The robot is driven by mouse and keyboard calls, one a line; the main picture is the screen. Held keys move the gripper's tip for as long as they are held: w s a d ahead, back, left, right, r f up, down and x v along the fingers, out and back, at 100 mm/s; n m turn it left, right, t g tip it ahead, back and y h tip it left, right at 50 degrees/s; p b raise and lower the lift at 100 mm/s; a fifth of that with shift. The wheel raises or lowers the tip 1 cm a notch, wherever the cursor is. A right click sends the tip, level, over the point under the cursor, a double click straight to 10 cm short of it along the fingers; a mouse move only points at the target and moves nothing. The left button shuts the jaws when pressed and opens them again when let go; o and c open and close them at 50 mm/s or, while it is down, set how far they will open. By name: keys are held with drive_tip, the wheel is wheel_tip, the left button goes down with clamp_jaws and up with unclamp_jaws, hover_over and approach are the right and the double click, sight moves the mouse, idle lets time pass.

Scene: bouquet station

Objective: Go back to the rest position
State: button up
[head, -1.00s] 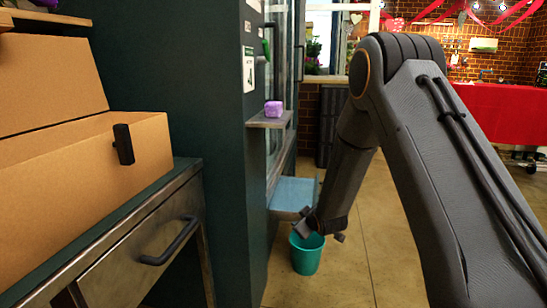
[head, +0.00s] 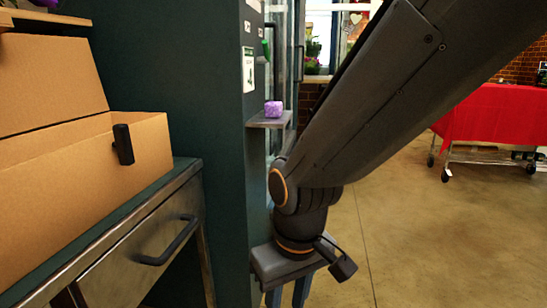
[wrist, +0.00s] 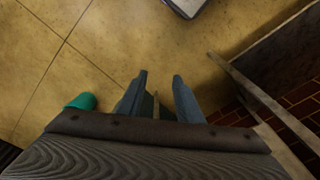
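My gripper (head: 287,297) hangs low in front of the dark green cabinet, at the bottom edge of the head view, where its fingertips are cut off. It points down. In the wrist view, my gripper (wrist: 160,78) shows two blue-grey fingers with a clear gap between them, and I see nothing held. My arm is bent and crosses the head view from the upper right down to the gripper.
A teal bucket (wrist: 82,102) stands on the floor at left in the wrist view. An open cardboard box (head: 85,155) sits on a drawer table (head: 150,235). A purple block (head: 273,109) rests on a small shelf (head: 268,122). Floor (head: 400,240) is clear toward the red-covered table (head: 490,110).

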drive_tip(key=s, duration=0.5)
drive_tip(key=d+r+m+p, duration=0.5)
drive_tip(key=d+r+p, duration=1.2)
drive_tip(key=r+p, duration=0.4)
drive_tip(key=p, duration=0.4)
drive_tip(key=shift+s+r+m+g+h, duration=0.15)
drive_tip(key=shift+m+g+h, duration=0.25)
